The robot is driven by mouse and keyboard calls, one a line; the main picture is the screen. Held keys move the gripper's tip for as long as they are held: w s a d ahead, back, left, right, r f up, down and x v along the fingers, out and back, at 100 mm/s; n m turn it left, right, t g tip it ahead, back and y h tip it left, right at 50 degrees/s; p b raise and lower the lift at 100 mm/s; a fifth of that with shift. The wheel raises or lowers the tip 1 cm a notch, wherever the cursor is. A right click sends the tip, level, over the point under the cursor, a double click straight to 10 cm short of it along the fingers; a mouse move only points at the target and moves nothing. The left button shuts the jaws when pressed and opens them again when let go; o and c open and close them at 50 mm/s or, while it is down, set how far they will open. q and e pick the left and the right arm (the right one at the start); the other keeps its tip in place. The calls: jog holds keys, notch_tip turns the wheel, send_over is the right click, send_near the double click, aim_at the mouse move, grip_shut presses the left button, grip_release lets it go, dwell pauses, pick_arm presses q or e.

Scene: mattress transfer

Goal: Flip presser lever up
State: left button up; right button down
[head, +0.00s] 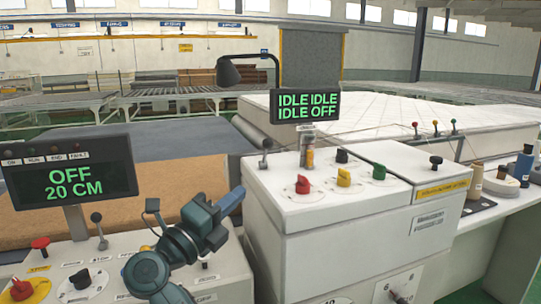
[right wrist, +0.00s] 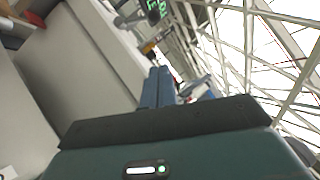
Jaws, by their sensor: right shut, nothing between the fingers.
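My right gripper (head: 236,196) is shut and empty in the head view, raised over the left control panel (head: 122,270) beside the white machine cabinet (head: 330,210). Its closed blue fingers (right wrist: 158,86) also show in the right wrist view. A dark-knobbed lever (head: 265,148) stands upright at the cabinet's left rear edge, above and apart from the gripper. Another lever (head: 99,228) with a dark knob stands on the left panel. The labels are too small to tell which is the presser lever. My left gripper is not in view.
The cabinet top carries a red knob (head: 303,184), a yellow knob (head: 343,177) and a green knob (head: 379,172). A display (head: 305,106) reads IDLE and OFF. A left display (head: 70,178) reads OFF 20 CM. A white mattress (head: 400,117) lies behind; thread spools (head: 476,180) stand right.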

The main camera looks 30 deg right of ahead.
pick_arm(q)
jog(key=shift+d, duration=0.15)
pick_arm(e)
jog(key=shift+d+r, duration=0.1)
jog(key=shift+d, duration=0.05)
jog(key=p, duration=0.2)
send_near(266, 151)
jog(key=s+d, duration=0.1)
jog(key=s+d+r, duration=0.1)
jog(key=d, duration=0.1)
jog(key=s+d, duration=0.1)
jog(key=d, duration=0.1)
jog(key=shift+s+r, duration=0.2)
jog(key=shift+s, duration=0.1)
jog(key=shift+w+d+r+p, duration=0.15)
jog(key=shift+w+r+p, duration=0.1)
jog(key=shift+w, duration=0.3)
jog(key=shift+w+d+r+p, duration=0.15)
jog(key=shift+w+r+p, duration=0.05)
jog(key=shift+w, duration=0.3)
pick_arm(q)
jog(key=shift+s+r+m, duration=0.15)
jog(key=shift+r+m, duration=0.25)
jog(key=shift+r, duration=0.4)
pick_arm(e)
jog(key=shift+w+d+r, duration=0.15)
jog(key=shift+w+d, duration=0.05)
jog(key=shift+w, duration=0.3)
